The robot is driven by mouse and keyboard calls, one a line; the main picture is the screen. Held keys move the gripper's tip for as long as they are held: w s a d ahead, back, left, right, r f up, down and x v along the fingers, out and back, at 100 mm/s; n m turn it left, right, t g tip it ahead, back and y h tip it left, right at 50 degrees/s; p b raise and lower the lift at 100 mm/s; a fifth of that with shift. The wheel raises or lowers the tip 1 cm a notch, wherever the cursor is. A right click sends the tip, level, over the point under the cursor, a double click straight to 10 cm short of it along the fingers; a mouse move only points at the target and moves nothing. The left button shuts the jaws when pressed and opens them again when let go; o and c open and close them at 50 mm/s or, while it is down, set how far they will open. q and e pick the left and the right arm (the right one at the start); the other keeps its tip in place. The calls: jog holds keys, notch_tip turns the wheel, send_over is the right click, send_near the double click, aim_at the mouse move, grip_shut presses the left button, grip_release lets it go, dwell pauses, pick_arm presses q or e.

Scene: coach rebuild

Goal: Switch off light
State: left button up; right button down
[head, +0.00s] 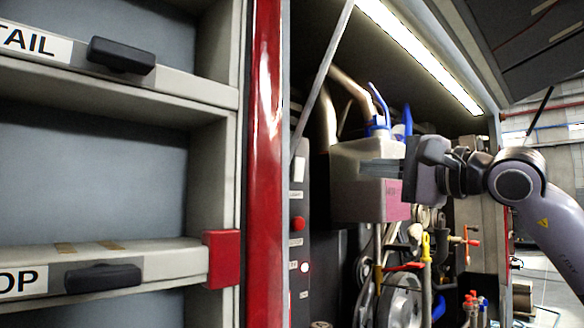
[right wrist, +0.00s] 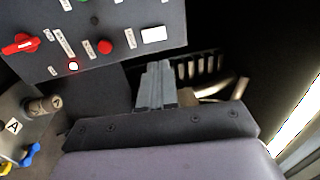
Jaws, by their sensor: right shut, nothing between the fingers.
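The strip light (head: 420,52) under the bay roof is lit; its bright edge also shows in the right wrist view (right wrist: 300,118). A dark switch panel (right wrist: 120,14) carries a white switch (right wrist: 153,34), a red button (right wrist: 105,47), a small lit lamp (right wrist: 73,66) and a red rotary knob (right wrist: 20,43). In the head view the white switch (head: 299,170) and red button (head: 298,223) are on the bay's left wall. My right gripper (head: 362,168) is shut and empty, pointing left toward the panel, apart from it. My left gripper is out of view.
A pale box-shaped tank (head: 350,205) with a pink patch is beside my right gripper. Pipes, hoses and a metal wheel (head: 400,305) fill the lower bay. A red post (head: 264,160) and drawers stand left. A diagonal strut (head: 325,75) crosses the bay opening.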

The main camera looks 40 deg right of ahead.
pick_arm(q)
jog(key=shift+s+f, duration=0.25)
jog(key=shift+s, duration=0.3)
pick_arm(e)
jog(key=shift+s+r, duration=0.1)
jog(key=p, duration=0.4)
send_near(300, 162)
jog(key=w+p, duration=0.1)
jog(key=w, duration=0.1)
jog(key=w+p, duration=0.2)
jog(key=w+r+p, duration=0.1)
jog(key=w+p, duration=0.1)
jog(key=shift+a, duration=0.25)
jog(key=shift+w+p, duration=0.35)
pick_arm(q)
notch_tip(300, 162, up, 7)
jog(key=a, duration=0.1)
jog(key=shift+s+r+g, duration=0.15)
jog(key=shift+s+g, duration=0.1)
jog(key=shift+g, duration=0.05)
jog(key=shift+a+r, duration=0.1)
